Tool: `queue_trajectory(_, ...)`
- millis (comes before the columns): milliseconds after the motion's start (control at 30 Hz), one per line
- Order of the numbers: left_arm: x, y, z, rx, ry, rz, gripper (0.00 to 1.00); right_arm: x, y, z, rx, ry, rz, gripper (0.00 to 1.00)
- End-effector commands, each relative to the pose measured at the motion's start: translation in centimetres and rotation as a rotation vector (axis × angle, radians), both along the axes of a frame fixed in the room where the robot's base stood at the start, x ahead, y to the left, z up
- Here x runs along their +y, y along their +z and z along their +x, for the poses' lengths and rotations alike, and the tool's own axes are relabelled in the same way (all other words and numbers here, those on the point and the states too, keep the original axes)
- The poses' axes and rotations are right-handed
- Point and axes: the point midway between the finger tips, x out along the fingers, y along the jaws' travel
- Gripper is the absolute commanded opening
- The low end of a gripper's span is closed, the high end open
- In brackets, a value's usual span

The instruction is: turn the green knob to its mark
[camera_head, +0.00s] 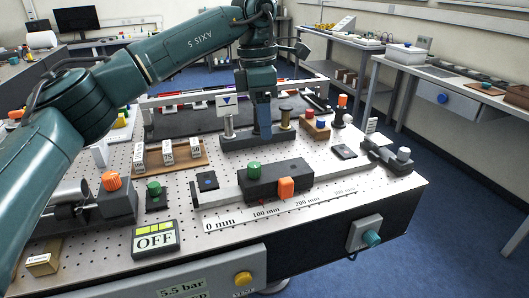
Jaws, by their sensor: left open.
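Two green knobs show: one (254,168) on top of a dark sliding block and one (154,188) on a small black block at the left. A teal knob (372,238) sits on a grey box at the table's front edge. I cannot tell which is the task's knob, and no mark beside any of them can be made out. My left gripper (262,128) points down over the middle of the table, behind the sliding block and apart from all three knobs. It is open; its fingertips are hard to make out. My right gripper is not in view.
The sliding block (277,181) has an orange knob (286,187) and stands by a millimetre scale (265,215). A white sign with a blue triangle (227,100) stands left of my gripper. Other fittings crowd the perforated table.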

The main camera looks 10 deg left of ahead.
Motion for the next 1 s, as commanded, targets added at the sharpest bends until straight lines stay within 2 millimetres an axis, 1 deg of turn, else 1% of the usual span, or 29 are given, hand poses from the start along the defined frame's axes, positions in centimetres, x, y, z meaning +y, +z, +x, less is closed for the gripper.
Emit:
queue_trajectory(33,1.2,1.1,0.2,-0.018,0.016,0.043,0.50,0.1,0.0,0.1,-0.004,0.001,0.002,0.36)
queue_trajectory(100,2.2,2.0,0.3,-0.027,0.030,0.081,0.50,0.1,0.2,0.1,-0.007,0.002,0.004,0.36)
queue_trajectory(167,2.6,2.2,0.3,-0.031,0.036,0.096,0.50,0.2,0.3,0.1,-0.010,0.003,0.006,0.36)
queue_trajectory(233,2.7,1.8,0.3,-0.030,0.038,0.101,0.50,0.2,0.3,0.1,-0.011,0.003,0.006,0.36)
queue_trajectory(367,2.7,-0.2,0.2,-0.027,0.035,0.098,0.50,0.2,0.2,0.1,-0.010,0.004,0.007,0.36)
queue_trajectory(600,2.6,-5.3,0.2,-0.026,0.034,0.097,0.50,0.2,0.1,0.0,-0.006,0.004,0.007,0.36)
queue_trajectory(700,2.6,-7.2,0.2,-0.027,0.035,0.096,0.50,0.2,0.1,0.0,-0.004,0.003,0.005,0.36)
queue_trajectory(833,2.6,-9.1,0.2,-0.028,0.036,0.096,0.50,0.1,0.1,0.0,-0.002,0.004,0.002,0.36)
queue_trajectory(1000,2.6,-10.5,0.2,-0.029,0.036,0.095,0.50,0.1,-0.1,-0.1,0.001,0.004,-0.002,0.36)
